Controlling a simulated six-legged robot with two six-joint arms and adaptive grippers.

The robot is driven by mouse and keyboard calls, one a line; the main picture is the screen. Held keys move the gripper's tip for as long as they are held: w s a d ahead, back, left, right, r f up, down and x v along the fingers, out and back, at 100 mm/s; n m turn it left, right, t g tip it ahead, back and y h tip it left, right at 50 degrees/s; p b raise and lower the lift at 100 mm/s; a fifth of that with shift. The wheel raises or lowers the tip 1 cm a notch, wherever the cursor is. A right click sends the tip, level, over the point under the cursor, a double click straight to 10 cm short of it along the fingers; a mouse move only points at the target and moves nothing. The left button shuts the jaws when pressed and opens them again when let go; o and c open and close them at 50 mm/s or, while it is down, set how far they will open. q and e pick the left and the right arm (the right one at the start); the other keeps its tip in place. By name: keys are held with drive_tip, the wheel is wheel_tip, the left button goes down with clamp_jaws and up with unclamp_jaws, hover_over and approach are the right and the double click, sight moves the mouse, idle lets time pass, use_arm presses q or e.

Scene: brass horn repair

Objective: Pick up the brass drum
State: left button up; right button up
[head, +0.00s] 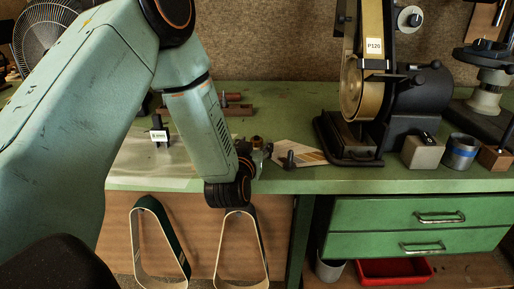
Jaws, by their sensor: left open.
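My left arm comes in from the left and bends down over the bench. Its gripper (264,150) is small in view beyond the wrist, at the front part of the bench top, and is open. A small brass-coloured piece (257,141) shows right by the gripper, partly covered by it; it may be the brass drum, but it is too small to be sure. I cannot tell whether the fingers touch it. My right gripper is not in view.
A belt grinder (361,88) stands on the green bench (300,108) at right. A grey block (422,151) and a metal cup (461,151) are farther right. Sanding belts (160,245) hang below the front edge.

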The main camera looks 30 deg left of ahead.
use_arm(q)
drive_tip(key=shift+w+a+f, duration=0.1)
drive_tip(key=shift+w, duration=0.05)
drive_tip(key=shift+d+r, duration=0.2)
drive_tip(key=shift+d, duration=0.05)
drive_tip(key=shift+c, duration=0.7)
drive_tip(key=shift+a+f, duration=0.15)
drive_tip(key=c, duration=0.5)
clamp_jaws()
